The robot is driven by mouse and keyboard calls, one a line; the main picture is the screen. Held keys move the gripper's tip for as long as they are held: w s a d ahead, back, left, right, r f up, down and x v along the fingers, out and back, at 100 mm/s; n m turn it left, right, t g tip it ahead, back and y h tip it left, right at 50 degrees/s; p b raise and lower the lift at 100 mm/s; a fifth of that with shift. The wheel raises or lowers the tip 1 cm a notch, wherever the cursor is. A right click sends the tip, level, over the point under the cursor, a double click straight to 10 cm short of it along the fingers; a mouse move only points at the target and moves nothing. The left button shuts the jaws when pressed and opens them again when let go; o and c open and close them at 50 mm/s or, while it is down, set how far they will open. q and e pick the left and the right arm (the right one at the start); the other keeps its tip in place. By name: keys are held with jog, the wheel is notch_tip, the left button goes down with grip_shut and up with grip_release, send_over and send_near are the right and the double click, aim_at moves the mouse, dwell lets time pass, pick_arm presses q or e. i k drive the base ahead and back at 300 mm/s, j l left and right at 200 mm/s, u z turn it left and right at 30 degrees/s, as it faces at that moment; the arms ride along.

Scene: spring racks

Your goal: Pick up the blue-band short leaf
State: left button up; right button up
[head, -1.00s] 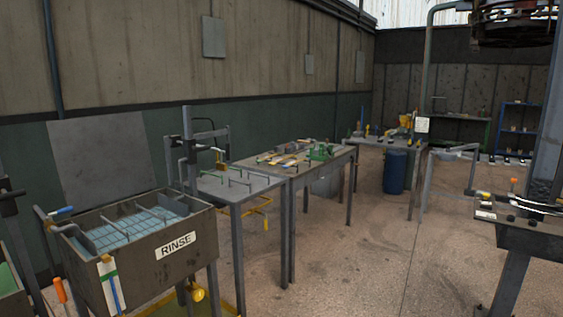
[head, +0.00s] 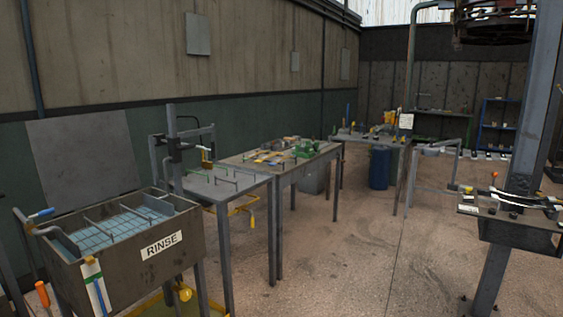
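I cannot make out a blue-band short leaf for certain in the head view. Light curved strips that look like spring leaves (head: 528,200) lie on a dark stand (head: 525,232) at the right, around the grey post. They are too small for me to tell any band colours. Neither of my grippers shows in this view.
A tank marked RINSE (head: 128,262) stands front left, with a grey table (head: 228,188) beyond it. A cluttered workbench (head: 318,158) and a blue drum (head: 379,168) are farther back. A grey post (head: 532,110) rises at the right. The middle floor (head: 345,260) is clear.

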aim_at(274, 163)
jog(key=i+z, duration=0.2)
jog(key=i, duration=1.3)
